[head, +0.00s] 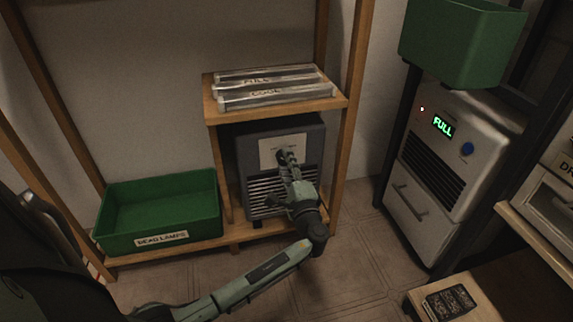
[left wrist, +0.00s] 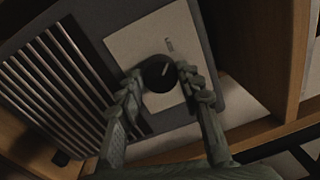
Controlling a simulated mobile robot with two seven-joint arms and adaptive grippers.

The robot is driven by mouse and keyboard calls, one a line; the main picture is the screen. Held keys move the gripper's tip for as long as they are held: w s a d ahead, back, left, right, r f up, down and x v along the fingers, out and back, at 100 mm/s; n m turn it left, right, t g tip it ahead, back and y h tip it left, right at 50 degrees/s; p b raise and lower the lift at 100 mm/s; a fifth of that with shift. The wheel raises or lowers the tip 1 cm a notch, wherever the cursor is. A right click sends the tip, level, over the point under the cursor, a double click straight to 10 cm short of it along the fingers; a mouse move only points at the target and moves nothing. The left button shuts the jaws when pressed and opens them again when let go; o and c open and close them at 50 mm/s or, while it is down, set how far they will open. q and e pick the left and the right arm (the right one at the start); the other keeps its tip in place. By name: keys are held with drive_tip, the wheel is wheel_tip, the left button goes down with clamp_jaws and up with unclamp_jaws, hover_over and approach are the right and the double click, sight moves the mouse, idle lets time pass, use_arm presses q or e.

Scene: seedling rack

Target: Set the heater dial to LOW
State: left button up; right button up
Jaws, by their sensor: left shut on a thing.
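The heater (head: 245,150) is a dark grey box with a slatted grille, standing in the lower bay of the wooden rack. Its pale dial plate (head: 268,152) is on the upper front, with small lettering I cannot read. In the left wrist view the black round dial (left wrist: 158,73) has a light pointer line. My left gripper (head: 288,155) reaches the dial, and in the left wrist view its two fingers (left wrist: 160,78) are closed on either side of the dial. The gripper hides most of the dial in the head view. My right gripper is not seen.
Clear tubes (head: 275,92) labelled FULL and COOL lie on the shelf (head: 215,110) above the heater. A green DEAD LAMPS bin (head: 120,240) stands left. A white unit (head: 480,135) with a lit FULL display stands right, below a green bin (head: 460,45).

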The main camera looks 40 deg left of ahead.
use_arm(q)
drive_tip(key=shift+f, duration=0.1)
idle(0.4)
drive_tip(key=o, duration=1.2)
drive_tip(key=shift+c, duration=0.2)
